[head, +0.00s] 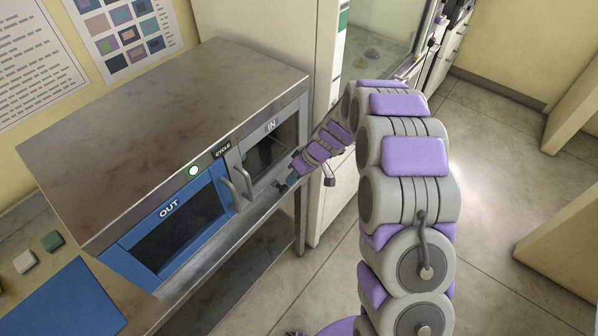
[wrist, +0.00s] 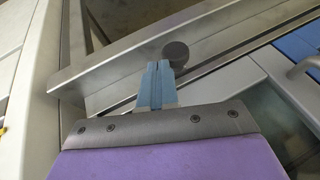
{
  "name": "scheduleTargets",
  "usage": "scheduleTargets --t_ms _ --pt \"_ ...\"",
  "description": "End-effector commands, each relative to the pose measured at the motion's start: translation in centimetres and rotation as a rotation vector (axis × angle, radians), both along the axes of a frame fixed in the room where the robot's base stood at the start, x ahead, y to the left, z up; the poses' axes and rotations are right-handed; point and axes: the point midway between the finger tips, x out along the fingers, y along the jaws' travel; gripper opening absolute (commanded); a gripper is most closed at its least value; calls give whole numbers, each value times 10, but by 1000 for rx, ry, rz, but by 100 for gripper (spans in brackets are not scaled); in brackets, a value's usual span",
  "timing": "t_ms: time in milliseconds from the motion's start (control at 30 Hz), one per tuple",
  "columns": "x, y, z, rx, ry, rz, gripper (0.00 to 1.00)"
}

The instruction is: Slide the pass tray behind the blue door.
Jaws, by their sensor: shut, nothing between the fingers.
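The pass-through cabinet has a blue door (head: 180,222) marked OUT on the left and a grey door (head: 267,153) marked IN on the right. Both look shut. The dark windows hide the inside, and I cannot make out the pass tray. In the wrist view, a dark round knob (wrist: 175,54) stands at the metal ledge (wrist: 110,70) along the cabinet front. My gripper (head: 285,186) is at the ledge below the grey door. Its blue fingers (wrist: 158,82) are shut and empty, tips close to the knob; I cannot tell if they touch it. The blue door's edge (wrist: 302,42) shows at upper right.
A green lamp (head: 193,170) is lit beside the CYCLE label (head: 222,149). Door handles (head: 240,178) stick out between the doors. Open floor (head: 500,140) lies to the right.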

Motion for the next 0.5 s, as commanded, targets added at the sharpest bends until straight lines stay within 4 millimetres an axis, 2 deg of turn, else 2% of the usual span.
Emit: scheduleTargets --t_ms 367,500 --pt "-1 1 0 0 0 1 0" --pt "-11 10 -1 1 -1 3 0"
